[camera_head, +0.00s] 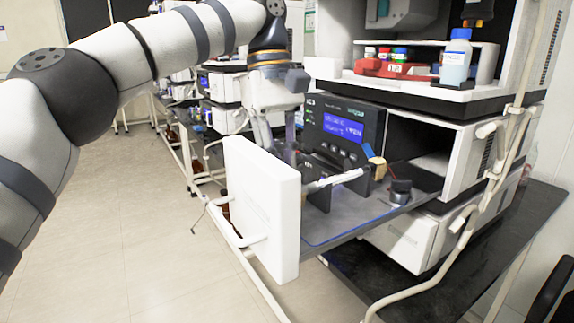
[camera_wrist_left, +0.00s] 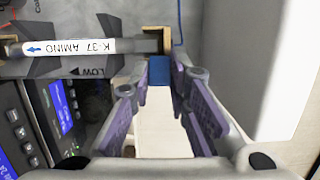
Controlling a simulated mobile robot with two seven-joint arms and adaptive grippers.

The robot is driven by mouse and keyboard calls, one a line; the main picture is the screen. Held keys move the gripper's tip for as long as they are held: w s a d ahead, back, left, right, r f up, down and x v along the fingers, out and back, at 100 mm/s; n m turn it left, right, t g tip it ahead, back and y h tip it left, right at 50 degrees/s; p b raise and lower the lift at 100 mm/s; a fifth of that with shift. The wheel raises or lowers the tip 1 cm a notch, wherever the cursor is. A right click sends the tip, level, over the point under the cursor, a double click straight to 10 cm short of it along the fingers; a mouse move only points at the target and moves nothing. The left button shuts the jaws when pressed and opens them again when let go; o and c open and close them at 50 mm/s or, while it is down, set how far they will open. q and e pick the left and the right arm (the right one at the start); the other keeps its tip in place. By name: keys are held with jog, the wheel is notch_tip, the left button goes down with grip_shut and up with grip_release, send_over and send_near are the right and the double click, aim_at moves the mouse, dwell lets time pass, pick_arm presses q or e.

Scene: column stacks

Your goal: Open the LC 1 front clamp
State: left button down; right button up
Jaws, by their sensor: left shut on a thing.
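A slide-out tray (camera_head: 365,210) extends from the instrument, with a white front panel (camera_head: 262,208). A white column labelled K-37 AMINO (camera_head: 335,181) lies in dark holders on it; it also shows in the left wrist view (camera_wrist_left: 85,46). A tan block with a raised blue lever (camera_head: 370,151) stands at the column's rear end. In the left wrist view, a tan block (camera_wrist_left: 166,40) at the front end has a blue lever (camera_wrist_left: 159,72). My left gripper (camera_wrist_left: 158,84) is shut on this lever; its fingers are partly hidden in the head view. My right gripper is not in view.
A dark round knob (camera_head: 400,190) sits on the tray. Bottles in a red rack (camera_head: 395,68) and a clear bottle (camera_head: 456,58) stand above. Pale tubing (camera_head: 480,205) runs at the right.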

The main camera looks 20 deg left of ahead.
pick_arm(q)
jog(key=shift+w+a+f+g+h, duration=0.2)
jog(key=shift+a+f+g+h, duration=0.1)
jog(key=shift+g+h, duration=0.4)
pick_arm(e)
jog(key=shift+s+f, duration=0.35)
pick_arm(q)
jog(key=c, duration=1.5)
grip_release()
jog(key=shift+r, duration=0.1)
